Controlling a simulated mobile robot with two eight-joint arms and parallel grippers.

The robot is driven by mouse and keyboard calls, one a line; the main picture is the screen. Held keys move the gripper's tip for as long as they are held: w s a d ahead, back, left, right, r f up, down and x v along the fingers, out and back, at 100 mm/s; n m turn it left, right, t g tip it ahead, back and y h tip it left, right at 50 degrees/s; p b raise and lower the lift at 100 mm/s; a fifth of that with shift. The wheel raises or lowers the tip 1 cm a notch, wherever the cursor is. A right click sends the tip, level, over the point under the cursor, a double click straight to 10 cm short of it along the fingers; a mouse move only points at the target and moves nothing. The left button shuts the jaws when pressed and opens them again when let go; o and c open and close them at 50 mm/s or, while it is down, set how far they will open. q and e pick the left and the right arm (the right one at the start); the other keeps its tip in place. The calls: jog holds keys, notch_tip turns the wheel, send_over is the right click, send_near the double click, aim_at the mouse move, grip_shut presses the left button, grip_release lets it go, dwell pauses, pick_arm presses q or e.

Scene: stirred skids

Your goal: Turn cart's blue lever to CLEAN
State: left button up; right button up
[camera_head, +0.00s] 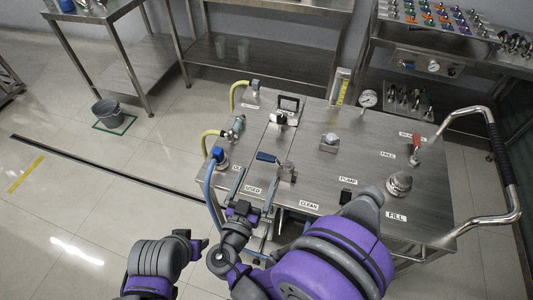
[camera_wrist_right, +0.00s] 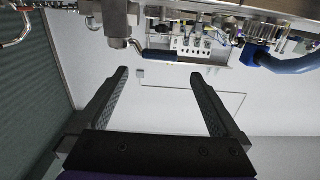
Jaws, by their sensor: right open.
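The cart (camera_head: 345,160) has a steel top with several labels. Its blue lever (camera_head: 267,157) sits on a metal valve (camera_head: 287,173), and the handle points left, toward the side of the USED label (camera_head: 252,189). The CLEAN label (camera_head: 309,205) is to the right of it. In the right wrist view the blue lever (camera_wrist_right: 175,57) shows beyond the fingertips. My right gripper (camera_head: 253,190) is open and empty, near the cart's front edge and apart from the lever; it also shows in the wrist view (camera_wrist_right: 160,75). My left gripper (camera_head: 200,243) is low at the left, its jaws unclear.
Hoses, a red lever (camera_head: 416,142), a gauge (camera_head: 368,98) and a round fitting (camera_head: 399,183) stand on the cart. A push handle (camera_head: 495,150) is at its right. A grey bucket (camera_head: 108,112) stands on the floor at left.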

aim_at(265, 159)
jog(key=p+x, duration=0.1)
jog(key=x, duration=0.7)
jog(key=shift+w+d+f, duration=0.1)
jog(key=shift+w, duration=0.25)
grip_shut()
